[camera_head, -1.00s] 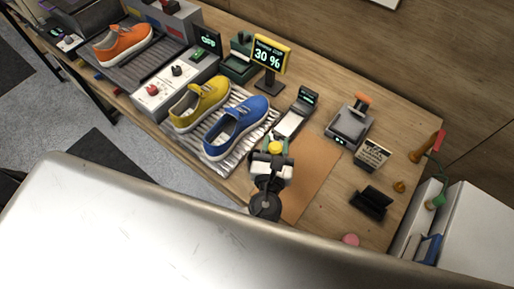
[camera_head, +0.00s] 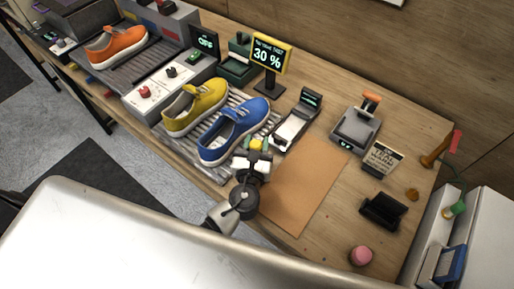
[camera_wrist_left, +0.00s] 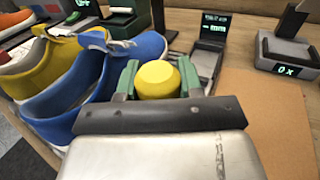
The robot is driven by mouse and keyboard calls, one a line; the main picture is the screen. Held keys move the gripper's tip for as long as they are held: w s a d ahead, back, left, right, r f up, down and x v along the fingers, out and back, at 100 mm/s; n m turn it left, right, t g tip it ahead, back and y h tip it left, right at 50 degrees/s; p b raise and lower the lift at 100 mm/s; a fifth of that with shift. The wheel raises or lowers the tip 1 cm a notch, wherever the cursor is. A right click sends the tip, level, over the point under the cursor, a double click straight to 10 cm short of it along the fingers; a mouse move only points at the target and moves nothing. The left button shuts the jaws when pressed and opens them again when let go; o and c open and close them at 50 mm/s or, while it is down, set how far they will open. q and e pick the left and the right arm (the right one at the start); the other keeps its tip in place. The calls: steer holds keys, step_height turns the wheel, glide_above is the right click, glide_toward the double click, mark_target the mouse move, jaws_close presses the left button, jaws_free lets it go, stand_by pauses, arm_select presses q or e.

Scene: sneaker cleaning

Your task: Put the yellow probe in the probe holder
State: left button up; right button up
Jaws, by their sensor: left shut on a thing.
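A grey tray with a small upright screen (camera_head: 296,125), maybe the probe holder, stands behind and right of the gripper. It also shows in the left wrist view (camera_wrist_left: 207,58). I cannot tell for sure which thing is the holder. My right gripper is not in view.
The blue sneaker and a yellow sneaker (camera_head: 195,106) sit on a ribbed rack (camera_head: 214,167). A brown mat (camera_head: 306,185) lies bare right of the gripper. A yellow-framed 30 % sign (camera_head: 268,57), a grey scale-like device (camera_head: 355,128) and a black stand (camera_head: 382,212) stand around.

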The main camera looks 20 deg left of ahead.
arm_select(q)
steer(key=shift+f, duration=0.15)
steer(key=o, duration=0.9)
steer(key=shift+r, duration=0.25)
steer(key=shift+s+d+b, duration=0.25)
steer(key=shift+s+b, duration=0.2)
steer(key=shift+s, duration=1.55)
steer(key=shift+s+d+b, duration=0.25)
steer(key=shift+s+b, duration=0.2)
steer(key=shift+s, duration=1.55)
steer(key=shift+s+d+b, duration=0.25)
steer(key=shift+s+b, duration=0.2)
steer(key=shift+s, duration=1.55)
